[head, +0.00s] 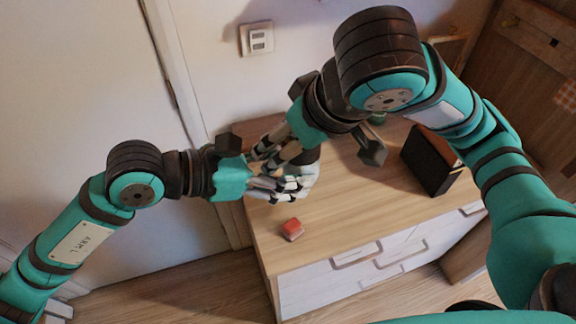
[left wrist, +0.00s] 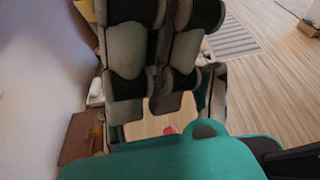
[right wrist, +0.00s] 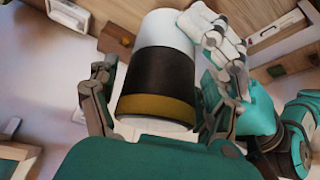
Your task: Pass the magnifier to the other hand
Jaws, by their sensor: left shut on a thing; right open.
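The magnifier appears as a cylinder with white, black and gold bands in the right wrist view (right wrist: 160,70). In the left wrist view the fingers hide the magnifier.
A small red block (head: 292,229) lies on the wooden dresser top (head: 350,225) below the hands. A dark box (head: 430,160) stands at the right of the top. The wall is close behind. The front middle of the dresser top is clear.

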